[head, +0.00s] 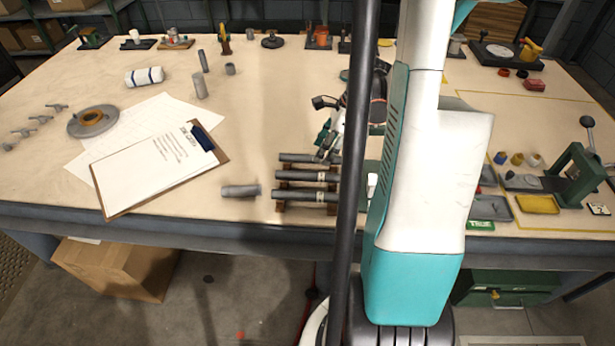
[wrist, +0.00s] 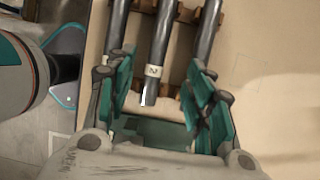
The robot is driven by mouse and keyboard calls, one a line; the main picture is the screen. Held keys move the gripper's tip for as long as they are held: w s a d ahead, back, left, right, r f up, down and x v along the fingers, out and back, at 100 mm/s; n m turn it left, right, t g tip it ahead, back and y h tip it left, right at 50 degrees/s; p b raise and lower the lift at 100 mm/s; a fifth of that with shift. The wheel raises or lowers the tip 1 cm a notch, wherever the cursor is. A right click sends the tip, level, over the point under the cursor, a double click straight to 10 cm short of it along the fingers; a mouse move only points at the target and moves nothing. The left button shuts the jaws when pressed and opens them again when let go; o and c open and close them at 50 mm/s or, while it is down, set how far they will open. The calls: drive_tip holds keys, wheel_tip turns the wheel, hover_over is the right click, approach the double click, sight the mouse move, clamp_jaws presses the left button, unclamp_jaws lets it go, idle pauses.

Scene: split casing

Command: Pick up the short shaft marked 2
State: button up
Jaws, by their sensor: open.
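In the wrist view, a dark grey shaft with a pale band marked 2 (wrist: 153,71) lies in the middle of three parallel shafts. Its near end shows a bright, narrower tip. My gripper (wrist: 160,68) is open, one teal finger on each side of this end of the shaft, with gaps on both sides. The fingers appear near the two outer shafts; whether they touch cannot be told. In the head view the three shafts lie on a brown rack, the marked one (head: 300,176) in the middle.
The rack (head: 280,206) stands near the table's front edge. A loose grey cylinder (head: 240,191) lies to its left. A clipboard (head: 150,172) with papers lies farther left. Small trays (head: 538,204) and a green press (head: 582,172) stand at right.

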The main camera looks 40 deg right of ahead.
sight(309, 173)
drive_tip(key=b+x, duration=0.4)
drive_tip(key=x, duration=0.6)
drive_tip(key=shift+w+a+f, duration=0.1)
drive_tip(key=shift+a+f, duration=0.05)
drive_tip(key=shift+f, duration=0.2)
drive_tip(key=shift+r, duration=0.1)
clamp_jaws()
